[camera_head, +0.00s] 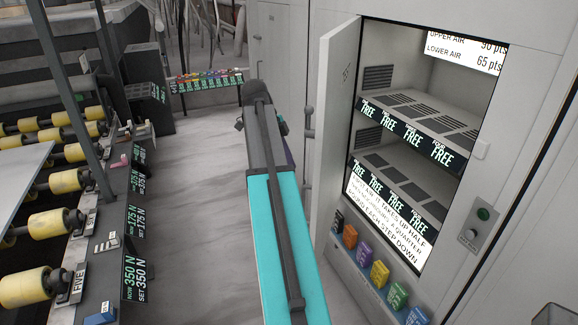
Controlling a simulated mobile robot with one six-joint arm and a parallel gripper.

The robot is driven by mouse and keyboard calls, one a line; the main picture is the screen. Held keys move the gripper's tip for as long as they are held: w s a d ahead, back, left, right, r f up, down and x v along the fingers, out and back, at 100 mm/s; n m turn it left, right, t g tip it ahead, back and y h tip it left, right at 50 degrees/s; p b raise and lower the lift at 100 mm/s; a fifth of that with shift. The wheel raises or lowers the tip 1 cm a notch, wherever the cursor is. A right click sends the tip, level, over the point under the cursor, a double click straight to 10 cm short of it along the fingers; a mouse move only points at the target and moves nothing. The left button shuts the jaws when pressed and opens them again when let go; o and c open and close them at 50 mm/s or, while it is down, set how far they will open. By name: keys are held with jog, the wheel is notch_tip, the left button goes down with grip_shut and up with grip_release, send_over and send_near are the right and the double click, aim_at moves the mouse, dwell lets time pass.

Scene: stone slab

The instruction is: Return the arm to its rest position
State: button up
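My arm runs from the bottom middle of the head view up to a dark joint near the upper middle, with a long teal link and a dark grey bar along it. Small dark parts show on both sides beneath the upper part of the arm. My gripper's fingers are not visible, and I cannot tell whether the arm hides them. Nothing held can be seen.
An open cabinet (481,150) with empty shelves labelled FREE stands at the right. Its door (334,110) swings out close to my arm. Yellow rollers (47,224) line the left. A rack of small coloured items (206,82) stands behind. Grey floor (205,220) is clear left of my arm.

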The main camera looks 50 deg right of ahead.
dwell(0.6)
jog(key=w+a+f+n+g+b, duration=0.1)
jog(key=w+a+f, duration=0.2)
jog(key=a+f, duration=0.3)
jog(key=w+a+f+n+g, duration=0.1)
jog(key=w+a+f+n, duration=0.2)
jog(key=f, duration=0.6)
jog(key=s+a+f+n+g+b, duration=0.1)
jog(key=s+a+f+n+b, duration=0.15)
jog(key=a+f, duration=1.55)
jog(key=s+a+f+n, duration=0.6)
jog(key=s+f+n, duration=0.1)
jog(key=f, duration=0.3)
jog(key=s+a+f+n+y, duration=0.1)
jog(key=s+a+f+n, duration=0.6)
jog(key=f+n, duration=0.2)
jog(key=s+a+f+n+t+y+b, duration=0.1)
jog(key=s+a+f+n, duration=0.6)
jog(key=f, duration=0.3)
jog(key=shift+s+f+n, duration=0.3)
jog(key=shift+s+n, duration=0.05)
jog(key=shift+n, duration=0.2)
